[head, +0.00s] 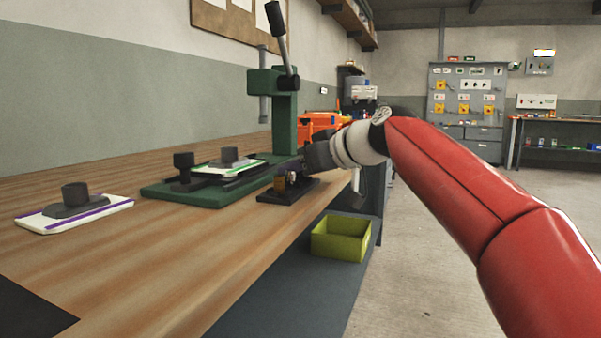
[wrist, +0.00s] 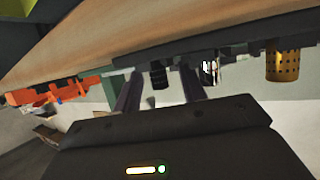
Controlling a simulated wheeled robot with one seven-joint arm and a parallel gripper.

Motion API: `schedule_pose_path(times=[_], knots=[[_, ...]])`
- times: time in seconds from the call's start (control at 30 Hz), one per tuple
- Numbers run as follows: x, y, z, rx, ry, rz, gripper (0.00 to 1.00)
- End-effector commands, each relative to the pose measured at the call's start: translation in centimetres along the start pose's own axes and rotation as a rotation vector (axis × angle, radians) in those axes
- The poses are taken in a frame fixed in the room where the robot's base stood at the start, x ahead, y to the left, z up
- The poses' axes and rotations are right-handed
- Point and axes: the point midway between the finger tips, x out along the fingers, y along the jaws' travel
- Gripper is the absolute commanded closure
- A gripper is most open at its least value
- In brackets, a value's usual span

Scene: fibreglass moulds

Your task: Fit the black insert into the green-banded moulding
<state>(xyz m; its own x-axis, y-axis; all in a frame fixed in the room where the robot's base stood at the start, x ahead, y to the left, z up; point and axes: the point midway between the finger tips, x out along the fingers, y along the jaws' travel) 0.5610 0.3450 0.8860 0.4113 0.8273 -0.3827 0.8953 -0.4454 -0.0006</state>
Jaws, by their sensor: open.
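The black insert (wrist: 158,76) is a small dark ribbed cylinder in the wrist view, in a row with a silver insert (wrist: 210,70) and a brass one (wrist: 283,65). My gripper (wrist: 160,88) is open, its fingers showing on either side of the black insert; I cannot tell whether they touch it. In the head view my gripper (head: 303,170) is low over the black stand (head: 282,196) at the bench edge and hides part of it. The green-banded moulding (head: 210,171) is a white plate on the green press base, with a grey knobbed block on it.
The green press (head: 286,120) rises behind the stand, its lever up. A purple-banded white moulding (head: 35,224) with a dark knobbed block lies at left on the bench. A yellow-green bin (head: 340,245) sits below the bench edge. The front of the bench top is mostly clear.

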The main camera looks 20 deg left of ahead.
Motion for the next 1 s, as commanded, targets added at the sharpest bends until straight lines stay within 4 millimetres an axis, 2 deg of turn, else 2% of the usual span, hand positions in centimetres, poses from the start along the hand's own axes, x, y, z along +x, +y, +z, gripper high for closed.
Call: schedule_pose_path(times=[0.07, 0.4, 0.77, 0.87, 1.0], knots=[[0.0, 0.0, 0.0, 0.0, 0.0, 0.0, 0.59], [-0.1, 0.0, 0.0, 0.0, 0.0, 0.0, 1.0], [-0.2, 0.0, -0.4, -0.001, 0.001, 0.0, 1.0], [-0.6, 0.0, -1.2, -0.001, 0.001, 0.0, 1.0], [-1.6, 0.0, -3.7, -0.002, 0.003, 0.001, 1.0]])
